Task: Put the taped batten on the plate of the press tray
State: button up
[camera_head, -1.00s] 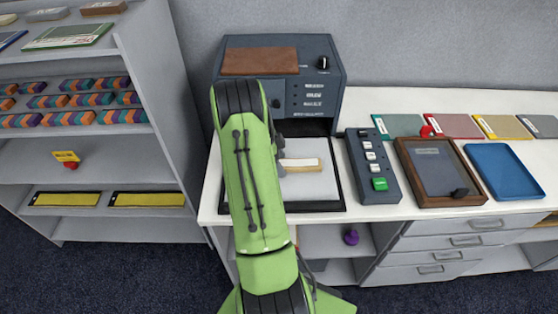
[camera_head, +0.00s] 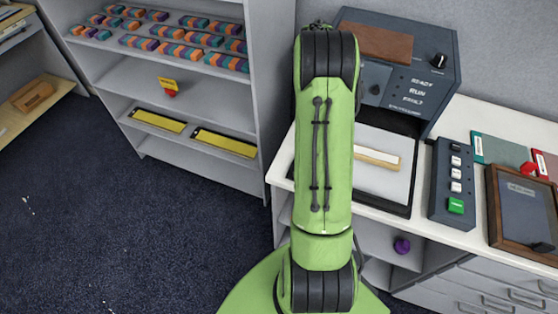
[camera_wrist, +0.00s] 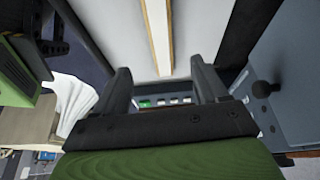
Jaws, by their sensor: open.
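The taped batten (camera_head: 377,158) is a pale wooden bar with a white strip along it. It lies on the pale plate (camera_head: 385,185) of the press tray, inside the black rim (camera_head: 390,208), in front of the dark press. My green arm hides its left end in the head view. In the wrist view the batten (camera_wrist: 157,35) runs lengthwise over the plate (camera_wrist: 200,20), just beyond the fingertips. My gripper (camera_wrist: 160,70) is open, with nothing between its fingers and a gap to the batten. The head view hides the gripper behind the arm.
A button box (camera_head: 455,185) and a wood-framed tray (camera_head: 520,215) stand to the right. A shelf unit (camera_head: 190,90) with several coloured blocks is at left. Open carpet (camera_head: 100,220) lies in front.

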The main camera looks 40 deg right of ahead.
jog(key=w+a+r+n+t, duration=0.2)
jog(key=a+r+n, duration=0.5)
jog(key=a, duration=0.3)
jog(key=w+a+r+n+t, duration=0.25)
jog(key=a+r+n, duration=0.35)
jog(key=a, duration=0.4)
jog(key=s+a+n+t+y, duration=0.1)
jog(key=s+a+n+t, duration=0.1)
jog(key=s+a+n, duration=0.4)
jog(key=s+a+n+t+y, duration=0.1)
jog(key=s+a+n+t, duration=0.2)
jog(key=s+a+n, duration=0.3)
jog(key=a+n, duration=0.5)
jog(key=a, duration=0.1)
jog(key=shift+a+r, duration=0.3)
jog(key=shift+r, duration=0.05)
